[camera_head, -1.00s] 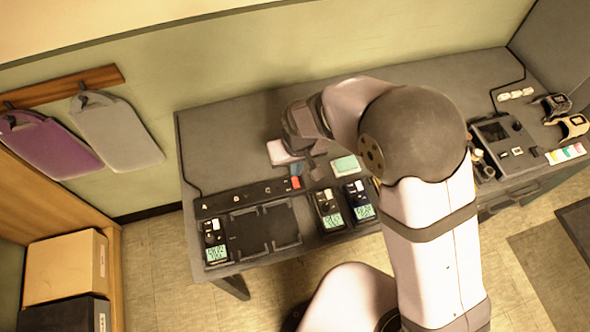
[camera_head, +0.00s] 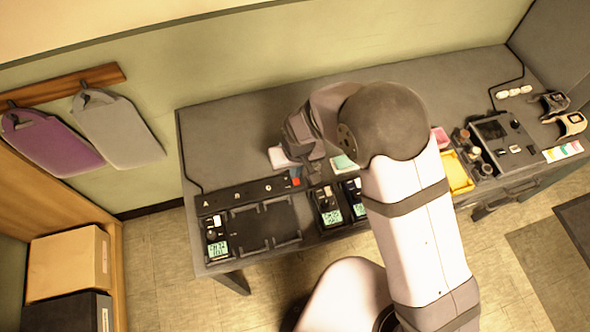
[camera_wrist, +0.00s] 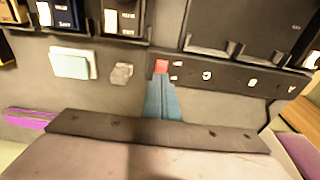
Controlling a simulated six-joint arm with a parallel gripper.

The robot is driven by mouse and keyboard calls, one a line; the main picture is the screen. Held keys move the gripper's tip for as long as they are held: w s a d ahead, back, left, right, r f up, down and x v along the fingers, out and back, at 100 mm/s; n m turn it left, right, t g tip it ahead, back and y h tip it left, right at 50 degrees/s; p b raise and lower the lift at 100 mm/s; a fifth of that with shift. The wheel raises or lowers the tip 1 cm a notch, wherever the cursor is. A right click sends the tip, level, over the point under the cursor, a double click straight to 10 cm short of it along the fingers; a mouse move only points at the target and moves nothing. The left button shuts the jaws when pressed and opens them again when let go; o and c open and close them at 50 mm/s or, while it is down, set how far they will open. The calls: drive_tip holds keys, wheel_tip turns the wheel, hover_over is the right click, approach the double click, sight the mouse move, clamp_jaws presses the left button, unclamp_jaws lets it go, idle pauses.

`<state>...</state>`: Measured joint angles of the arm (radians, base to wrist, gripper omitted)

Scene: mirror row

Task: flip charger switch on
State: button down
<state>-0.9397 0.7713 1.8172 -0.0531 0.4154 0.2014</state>
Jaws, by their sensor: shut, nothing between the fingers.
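The dark charger (camera_head: 253,186) lies along the front left of the bench, with lettered marks on its back strip. Its red switch (camera_head: 296,181) is at the strip's right end. It also shows in the wrist view as a red block (camera_wrist: 161,65) at the end of the charger strip (camera_wrist: 222,78). My gripper (camera_head: 316,173) is shut and empty, just right of and above the switch in the head view. In the wrist view its blue-grey fingers (camera_wrist: 162,82) point at the red switch and overlap its lower edge; I cannot tell whether they touch. The switch's setting is not readable.
A handheld meter (camera_head: 216,242) sits in the charger's left bay; the other bays look empty. More meters (camera_head: 327,208) stand right of the charger. A pale green pad (camera_wrist: 73,63) and grey lump (camera_wrist: 121,75) lie near my fingers. A yellow tray (camera_head: 457,174) is farther right.

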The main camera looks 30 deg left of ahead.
sight(297, 184)
drive_tip(key=shift+s+d+f, duration=0.2)
drive_tip(key=shift+d, duration=0.05)
drive_tip(key=shift+s+d, duration=0.45)
drive_tip(key=shift+w+a+r+p, duration=0.1)
drive_tip(key=shift+r+p, duration=0.15)
drive_tip(key=shift+p, duration=0.1)
drive_tip(key=shift+r, duration=0.2)
drive_tip(key=r+p, duration=0.3)
drive_tip(key=r, duration=0.1)
drive_tip(key=shift+s+d+p, duration=0.25)
drive_tip(key=shift+p, duration=0.1)
drive_tip(key=shift+r+b, duration=0.3)
drive_tip(key=shift+b, duration=0.4)
wheel_tip(297, 184, up, 9)
drive_tip(key=s+b, duration=0.1)
drive_tip(key=b, duration=0.1)
drive_tip(key=shift+d+f, duration=0.2)
drive_tip(key=shift+d, duration=0.25)
drive_tip(key=shift+w+f+b, duration=0.1)
drive_tip(key=shift+f+b, duration=0.05)
drive_tip(key=shift+b, duration=0.4)
